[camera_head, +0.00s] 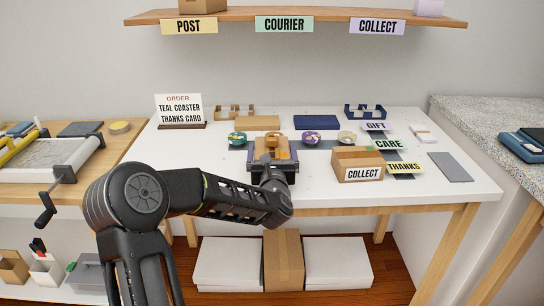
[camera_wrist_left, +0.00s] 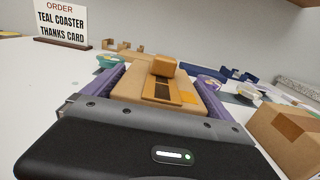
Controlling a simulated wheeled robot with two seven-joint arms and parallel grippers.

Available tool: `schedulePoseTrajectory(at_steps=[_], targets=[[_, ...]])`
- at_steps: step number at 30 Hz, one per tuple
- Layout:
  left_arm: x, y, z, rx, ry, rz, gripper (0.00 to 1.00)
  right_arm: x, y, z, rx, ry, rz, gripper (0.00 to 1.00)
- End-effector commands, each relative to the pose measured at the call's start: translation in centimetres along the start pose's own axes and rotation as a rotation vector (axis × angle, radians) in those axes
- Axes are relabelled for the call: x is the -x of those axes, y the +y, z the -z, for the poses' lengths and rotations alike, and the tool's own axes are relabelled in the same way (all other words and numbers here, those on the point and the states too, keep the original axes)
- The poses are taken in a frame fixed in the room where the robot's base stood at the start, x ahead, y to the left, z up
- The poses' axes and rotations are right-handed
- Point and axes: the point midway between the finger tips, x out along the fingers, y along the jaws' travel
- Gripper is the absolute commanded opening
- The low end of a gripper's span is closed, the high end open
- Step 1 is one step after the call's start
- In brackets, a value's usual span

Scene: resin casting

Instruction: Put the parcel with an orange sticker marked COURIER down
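The brown cardboard parcel (camera_wrist_left: 130,84) lies between the purple fingers of my left gripper (camera_wrist_left: 158,88), which are close against its two sides. It has a dark band and an orange patch (camera_wrist_left: 188,97) on top; no lettering on the patch is readable. A smaller brown block shows at its far end. In the head view my left gripper (camera_head: 272,154) and the parcel (camera_head: 272,143) are over the white table's middle. I cannot tell whether the parcel touches the table. A COURIER sign (camera_head: 284,24) hangs on the wall shelf's front edge. My right gripper is out of view.
The shelf (camera_head: 230,14) also has POST (camera_head: 189,27) and COLLECT (camera_head: 377,27) signs. A box labelled COLLECT (camera_head: 358,162) stands right of my gripper, beside GIFT, CARE and THANKS labels. Coasters and trays line the back. The table's left front (camera_head: 180,150) is clear.

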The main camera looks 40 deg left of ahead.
Motion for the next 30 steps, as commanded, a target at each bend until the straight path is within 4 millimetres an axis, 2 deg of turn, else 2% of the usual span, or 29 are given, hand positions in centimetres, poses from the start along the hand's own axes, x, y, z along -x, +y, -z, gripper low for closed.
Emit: schedulePoseTrajectory(at_steps=[2, 24, 30], targets=[[0.0, 0.0, -0.01, 0.0, 0.0, 0.0, 0.89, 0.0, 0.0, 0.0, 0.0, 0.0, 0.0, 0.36], [-0.01, -0.01, -0.15, 0.0, -0.003, 0.0, 0.28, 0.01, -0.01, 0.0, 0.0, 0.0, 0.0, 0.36], [-0.01, -0.01, -0.39, 0.0, -0.004, 0.0, 0.26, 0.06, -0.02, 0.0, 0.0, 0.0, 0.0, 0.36]])
